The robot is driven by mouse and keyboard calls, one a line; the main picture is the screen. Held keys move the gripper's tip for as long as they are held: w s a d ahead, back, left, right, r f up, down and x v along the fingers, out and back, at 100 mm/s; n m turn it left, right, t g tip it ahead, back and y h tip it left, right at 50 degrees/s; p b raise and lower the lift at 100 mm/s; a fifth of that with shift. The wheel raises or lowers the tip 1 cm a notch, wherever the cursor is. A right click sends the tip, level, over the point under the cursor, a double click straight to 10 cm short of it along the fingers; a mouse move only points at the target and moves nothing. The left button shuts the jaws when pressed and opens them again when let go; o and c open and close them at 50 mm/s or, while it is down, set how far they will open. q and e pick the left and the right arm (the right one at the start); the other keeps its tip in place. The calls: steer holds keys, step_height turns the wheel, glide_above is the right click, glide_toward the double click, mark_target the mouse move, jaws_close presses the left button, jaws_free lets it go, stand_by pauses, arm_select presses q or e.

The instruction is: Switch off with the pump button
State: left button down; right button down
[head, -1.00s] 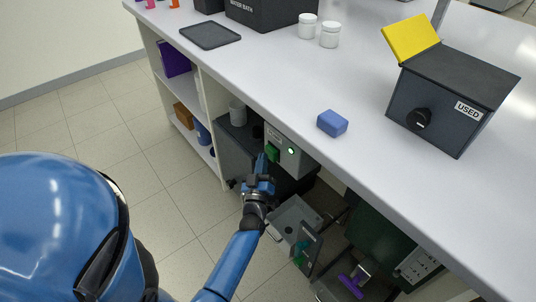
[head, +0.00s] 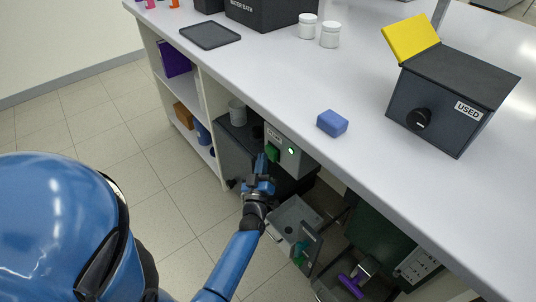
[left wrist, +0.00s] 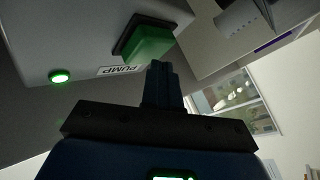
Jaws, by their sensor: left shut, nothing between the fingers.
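The pump box (head: 291,158) is a light grey housing under the bench. Its green pump button (head: 272,153) stands out from the front face, and a round green lamp (head: 291,151) beside it is lit. In the left wrist view the green button (left wrist: 149,44) sits in a dark frame above the PUMP label (left wrist: 119,70), and the lit lamp (left wrist: 60,76) is at the left. My left gripper (head: 262,164) is shut and empty, its tips close to the button. In the wrist view its fingers (left wrist: 160,75) overlap the button's lower edge; I cannot tell whether they touch. My right gripper is not visible.
The white bench top (head: 270,75) overhangs the box. A blue block (head: 332,123) and a dark USED bin (head: 440,100) stand on it. An open grey tray (head: 290,219) is below right of my gripper. Floor at left is clear.

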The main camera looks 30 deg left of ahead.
arm_select(q)
steer(key=shift+w+d, duration=0.15)
steer(key=shift+w, duration=0.25)
stand_by(0.3)
steer(key=shift+s, duration=0.4)
stand_by(0.5)
steer(key=s+a+b, duration=0.1)
steer(key=s+a, duration=0.1)
steer(key=s, duration=0.3)
steer(key=shift+s+a, duration=0.3)
steer(key=shift+d, duration=0.1)
stand_by(1.4)
